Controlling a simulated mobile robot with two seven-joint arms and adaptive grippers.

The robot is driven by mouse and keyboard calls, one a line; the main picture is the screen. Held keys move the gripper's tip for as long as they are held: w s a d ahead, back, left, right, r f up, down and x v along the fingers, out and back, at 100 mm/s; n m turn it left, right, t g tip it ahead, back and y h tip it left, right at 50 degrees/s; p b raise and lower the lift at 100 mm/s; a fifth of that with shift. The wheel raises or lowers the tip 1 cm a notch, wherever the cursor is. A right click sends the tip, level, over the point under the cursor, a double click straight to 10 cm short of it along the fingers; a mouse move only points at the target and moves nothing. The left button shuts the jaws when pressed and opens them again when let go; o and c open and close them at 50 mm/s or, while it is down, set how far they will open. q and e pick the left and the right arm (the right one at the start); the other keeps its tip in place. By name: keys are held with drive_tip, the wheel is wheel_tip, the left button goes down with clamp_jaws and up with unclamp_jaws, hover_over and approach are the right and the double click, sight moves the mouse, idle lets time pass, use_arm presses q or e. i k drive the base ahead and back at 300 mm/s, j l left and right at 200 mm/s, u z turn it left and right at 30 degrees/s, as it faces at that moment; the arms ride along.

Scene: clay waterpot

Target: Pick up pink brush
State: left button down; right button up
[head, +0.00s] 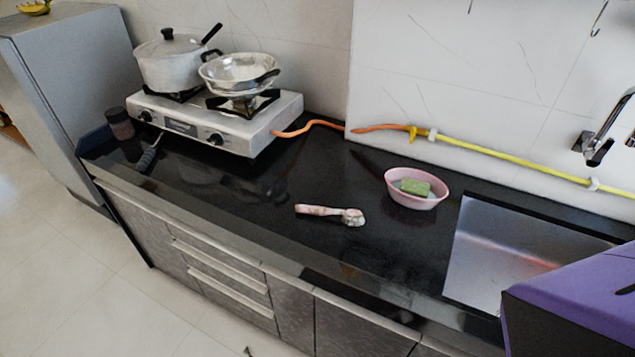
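The pink brush (330,213) lies flat on the black countertop (270,215), near the middle of the head view. Its pale pink handle points left and its whitish, round head is at the right end. Nothing covers it and nothing touches it apart from the counter. Neither of my grippers can be made out in the head view.
A pink bowl (417,201) with a green sponge (413,187) stands right of the brush, and a sink (500,255) lies farther right. A stove (215,120) with a pot (174,62) and a pan (238,72) is at the back left. A purple box-like shape (575,305) fills the lower right. Counter around the brush is clear.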

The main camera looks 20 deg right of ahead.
sight(359, 220)
drive_tip(key=z, duration=2.25)
drive_tip(key=j+u, duration=0.25)
drive_tip(key=j, duration=0.9)
drive_tip(key=k, duration=0.05)
